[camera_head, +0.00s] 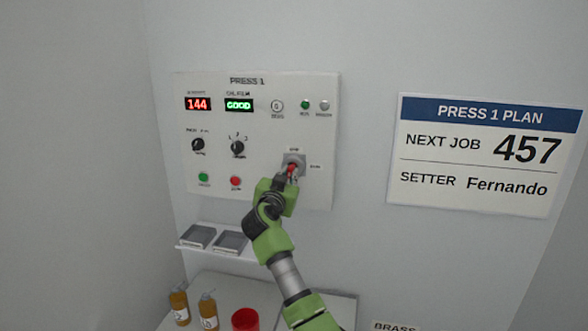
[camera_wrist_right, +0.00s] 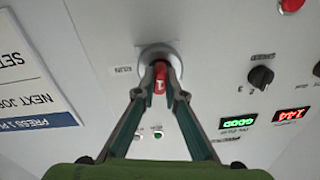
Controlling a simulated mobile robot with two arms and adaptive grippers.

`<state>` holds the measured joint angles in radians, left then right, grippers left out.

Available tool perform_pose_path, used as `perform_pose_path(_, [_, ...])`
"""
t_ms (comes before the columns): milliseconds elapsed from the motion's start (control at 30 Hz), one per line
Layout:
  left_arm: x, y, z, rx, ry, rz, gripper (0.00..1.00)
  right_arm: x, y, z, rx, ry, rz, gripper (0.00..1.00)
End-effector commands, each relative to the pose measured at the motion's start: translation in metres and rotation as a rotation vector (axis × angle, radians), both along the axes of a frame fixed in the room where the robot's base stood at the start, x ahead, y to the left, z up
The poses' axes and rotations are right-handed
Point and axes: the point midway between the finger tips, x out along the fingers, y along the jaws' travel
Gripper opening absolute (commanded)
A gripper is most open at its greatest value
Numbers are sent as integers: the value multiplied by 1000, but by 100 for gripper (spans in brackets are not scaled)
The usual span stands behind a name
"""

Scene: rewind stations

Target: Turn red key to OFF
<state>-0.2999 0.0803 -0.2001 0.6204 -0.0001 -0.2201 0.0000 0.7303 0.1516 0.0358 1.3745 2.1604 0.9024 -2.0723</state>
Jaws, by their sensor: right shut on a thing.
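The red key (camera_head: 291,169) sits in a round lock on a grey plate (camera_head: 294,158) at the right of the PRESS 1 panel (camera_head: 262,190). The red key (camera_wrist_right: 160,72) also shows in the right wrist view, in front of the silver lock collar (camera_wrist_right: 158,54). My right gripper (camera_wrist_right: 160,82) is shut on the key, with a fingertip on each side of it. In the head view, my right gripper (camera_head: 288,176) reaches the key from below. A RUN label stands beside the lock; the label above it is too small to read surely. My left gripper is not in view.
Below are a shelf with two grey trays (camera_head: 230,242), two amber bottles (camera_head: 208,311) and a red container (camera_head: 245,320). A PRESS 1 PLAN sign (camera_head: 480,196) hangs right.

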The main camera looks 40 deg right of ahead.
Motion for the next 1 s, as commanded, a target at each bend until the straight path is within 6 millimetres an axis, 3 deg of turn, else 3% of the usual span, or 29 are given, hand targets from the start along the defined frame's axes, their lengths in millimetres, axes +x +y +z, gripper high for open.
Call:
perform_pose_path(233, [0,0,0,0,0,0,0,-1,-1,-1,-211,252,-2,0])
perform_pose_path(267, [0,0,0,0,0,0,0,-1,-1,-1,-205,247,-2,18])
perform_pose_path(300, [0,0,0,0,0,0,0,-1,-1,-1,-204,244,-1,28])
perform_pose_path(333, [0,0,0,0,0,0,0,-1,-1,-1,-204,243,-1,30])
perform_pose_path(733, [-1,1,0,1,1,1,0,-3,4,0,-203,239,1,30])
perform_pose_path(1000, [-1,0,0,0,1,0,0,-34,39,-1,-202,238,3,30])
